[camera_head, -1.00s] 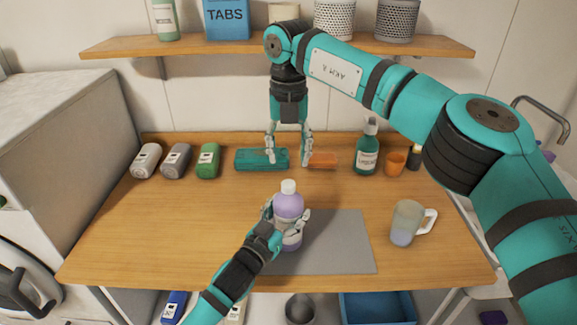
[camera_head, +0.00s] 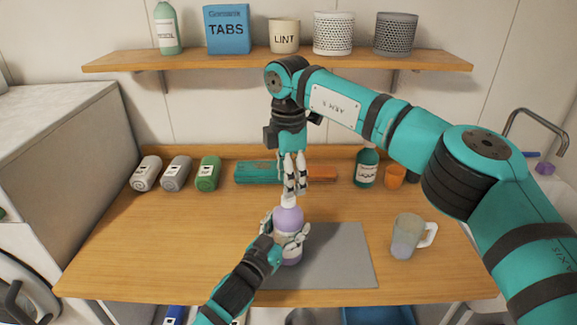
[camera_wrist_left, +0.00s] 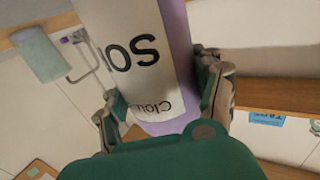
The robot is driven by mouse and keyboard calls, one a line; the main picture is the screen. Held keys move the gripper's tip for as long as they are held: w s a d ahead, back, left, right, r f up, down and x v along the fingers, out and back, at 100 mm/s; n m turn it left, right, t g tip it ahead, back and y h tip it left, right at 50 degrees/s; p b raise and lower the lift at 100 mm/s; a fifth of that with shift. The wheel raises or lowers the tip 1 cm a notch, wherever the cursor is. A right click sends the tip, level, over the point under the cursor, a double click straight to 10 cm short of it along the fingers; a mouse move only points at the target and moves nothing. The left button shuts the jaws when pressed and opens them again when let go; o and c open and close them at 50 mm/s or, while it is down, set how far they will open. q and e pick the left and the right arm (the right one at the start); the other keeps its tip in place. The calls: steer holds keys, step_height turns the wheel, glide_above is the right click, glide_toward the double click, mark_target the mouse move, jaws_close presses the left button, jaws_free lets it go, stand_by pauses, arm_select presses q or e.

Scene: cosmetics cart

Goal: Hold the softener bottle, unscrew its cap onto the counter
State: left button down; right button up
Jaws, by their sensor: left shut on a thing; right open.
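The softener bottle (camera_head: 288,222) is lilac with a white label and stands upright near the front of the counter (camera_head: 150,225), at the left edge of a grey mat. Its white cap (camera_head: 288,201) is on its neck. My left gripper (camera_head: 285,245) is shut around the bottle's body. The left wrist view shows the label (camera_wrist_left: 135,55) and purple side close up between the fingers. My right gripper (camera_head: 295,187) points down right at the cap, its fingers close together but open. Whether the fingertips touch the cap I cannot tell.
The grey mat (camera_head: 335,262) is bare right of the bottle. Behind are a teal case (camera_head: 256,172), an orange item (camera_head: 322,174), a green bottle (camera_head: 366,168) and an orange cup (camera_head: 394,177). The left counter is free.

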mark_target(288, 200)
steer(key=shift+f, duration=2.35)
